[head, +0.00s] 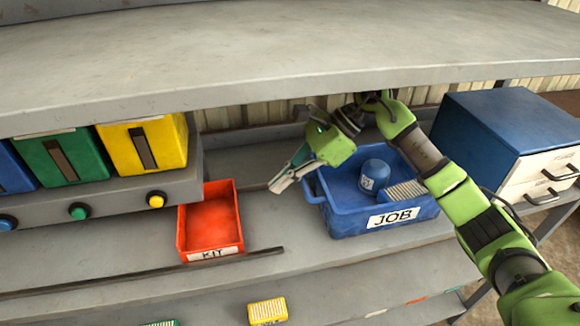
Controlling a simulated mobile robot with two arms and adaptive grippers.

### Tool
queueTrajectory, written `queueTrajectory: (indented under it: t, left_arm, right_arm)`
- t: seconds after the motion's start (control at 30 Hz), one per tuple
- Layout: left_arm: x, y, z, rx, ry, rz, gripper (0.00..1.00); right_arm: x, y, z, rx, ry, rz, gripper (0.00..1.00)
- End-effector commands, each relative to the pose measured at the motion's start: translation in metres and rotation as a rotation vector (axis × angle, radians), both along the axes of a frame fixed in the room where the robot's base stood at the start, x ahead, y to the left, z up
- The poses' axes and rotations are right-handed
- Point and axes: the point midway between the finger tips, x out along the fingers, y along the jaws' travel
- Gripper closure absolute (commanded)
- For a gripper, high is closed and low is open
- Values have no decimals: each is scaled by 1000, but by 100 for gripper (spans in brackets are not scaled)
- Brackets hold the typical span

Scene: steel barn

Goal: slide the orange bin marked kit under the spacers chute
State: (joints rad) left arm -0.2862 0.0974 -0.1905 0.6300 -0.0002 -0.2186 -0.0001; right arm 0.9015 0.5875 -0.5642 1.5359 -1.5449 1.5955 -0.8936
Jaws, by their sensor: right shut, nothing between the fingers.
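The orange-red bin marked KIT (207,252) stands empty on the grey shelf, its label facing front. It is just right of the chute row's end. The chutes are a yellow one (165,160), a green one (80,170) and a blue one (10,178), partly cut off. No name shows on them, so I cannot tell which is the spacers chute. My right gripper (276,188) is shut and empty, reaching in from the right. Its tips are right of the bin and apart from it, near the left end of the blue JOB tote. My left gripper is out of view.
The blue tote marked JOB (345,217) holds a blue cylinder (374,174) and a pale ridged block (405,190). A blue-topped drawer cabinet (505,120) stands at right. A dark rail (150,272) runs before the bin. A yellow block (267,311) lies below. An upper shelf (250,60) overhangs.

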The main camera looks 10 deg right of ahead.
Motion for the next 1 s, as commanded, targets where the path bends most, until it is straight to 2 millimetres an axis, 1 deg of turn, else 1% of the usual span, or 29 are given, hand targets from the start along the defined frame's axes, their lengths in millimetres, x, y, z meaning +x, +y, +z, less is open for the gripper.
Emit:
queueTrajectory:
  t: [0.03, 0.13, 0.2, 0.3, 0.4, 0.57, 0.73, 0.9, 1.0]
  left_arm:
    - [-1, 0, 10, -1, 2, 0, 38]
    - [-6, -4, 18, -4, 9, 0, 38]
    - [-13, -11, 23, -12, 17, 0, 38]
    - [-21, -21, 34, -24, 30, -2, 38]
    - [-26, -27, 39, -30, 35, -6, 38]
    - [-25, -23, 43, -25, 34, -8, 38]
    - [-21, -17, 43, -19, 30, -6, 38]
    - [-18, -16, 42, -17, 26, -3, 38]
    - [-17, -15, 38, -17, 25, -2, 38]
  right_arm:
    - [-1, 9, -4, 2, 6, 3, 100]
    - [-1, 24, -19, 2, 5, 2, 100]
    - [-1, 35, -29, 2, 5, 2, 100]
    - [-1, 51, -26, 3, 1, 3, 100]
    - [0, 62, -28, 2, 1, 1, 100]
    - [0, 71, -31, 1, 1, 1, 100]
    - [0, 72, -32, 0, 1, -1, 100]
    - [0, 72, -32, 0, 0, 0, 100]
    - [0, 76, -33, 0, -1, 1, 100]
